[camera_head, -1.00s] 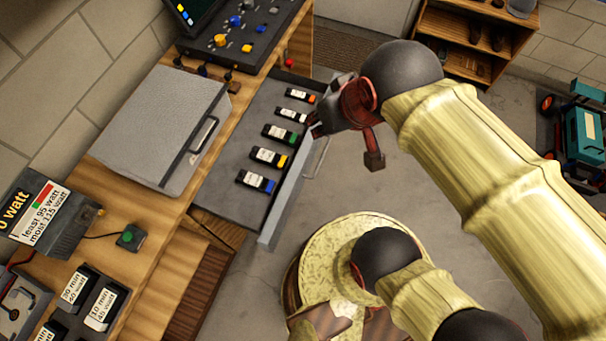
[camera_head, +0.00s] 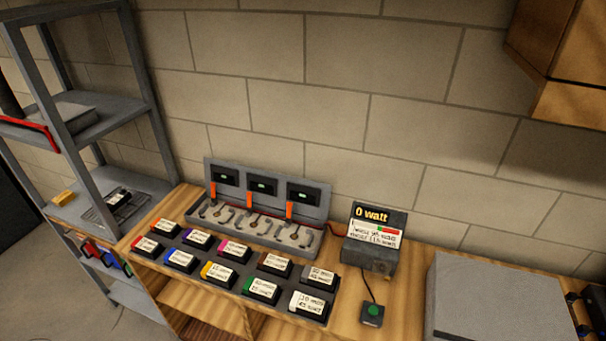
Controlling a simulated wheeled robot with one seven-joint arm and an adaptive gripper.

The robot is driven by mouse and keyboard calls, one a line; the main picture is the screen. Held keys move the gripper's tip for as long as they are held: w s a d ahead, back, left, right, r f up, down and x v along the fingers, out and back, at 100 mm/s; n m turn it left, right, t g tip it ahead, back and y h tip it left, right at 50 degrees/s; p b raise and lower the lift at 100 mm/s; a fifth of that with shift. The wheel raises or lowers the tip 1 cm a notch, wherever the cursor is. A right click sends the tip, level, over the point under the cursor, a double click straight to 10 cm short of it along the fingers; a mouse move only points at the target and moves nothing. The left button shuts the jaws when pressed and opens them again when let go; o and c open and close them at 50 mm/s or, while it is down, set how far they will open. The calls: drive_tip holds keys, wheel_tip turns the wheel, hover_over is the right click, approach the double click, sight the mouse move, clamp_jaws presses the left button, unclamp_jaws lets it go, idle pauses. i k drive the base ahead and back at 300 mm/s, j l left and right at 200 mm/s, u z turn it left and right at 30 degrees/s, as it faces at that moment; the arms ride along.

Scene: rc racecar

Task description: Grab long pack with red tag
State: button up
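My gripper is out of view, so what it holds cannot be seen. On the wooden bench at left, several dark packs with white labels and coloured tags stand in two rows. One pack with a red tag (camera_head: 146,247) is at the left end of the front row. Another pack with a reddish tag (camera_head: 167,228) is at the left end of the back row. I cannot tell whether either is the long pack. The open drawer and its packs are out of view.
A grey three-bay charger (camera_head: 258,217) stands behind the packs. A watt display (camera_head: 374,239) with a green button box (camera_head: 372,314) and a grey case (camera_head: 490,305) are to the right.

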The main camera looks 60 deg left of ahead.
sight(123, 196)
drive_tip(key=u, duration=3.45)
drive_tip(key=z, duration=0.35)
drive_tip(key=i+j+z, duration=0.2)
drive_tip(key=z, duration=0.2)
drive_tip(key=i+j+z, duration=0.1)
drive_tip(key=j+z, duration=0.25)
drive_tip(key=i+j+z, duration=0.1)
drive_tip(key=j+z, duration=0.3)
drive_tip(key=i+j+z, duration=0.1)
drive_tip(key=j, duration=0.75)
drive_tip(key=i+j+z, duration=0.15)
drive_tip(key=j, duration=0.75)
drive_tip(key=i+j+z, duration=0.1)
drive_tip(key=j, duration=0.8)
drive_tip(key=i+j, duration=0.1)
drive_tip(key=i, duration=0.35)
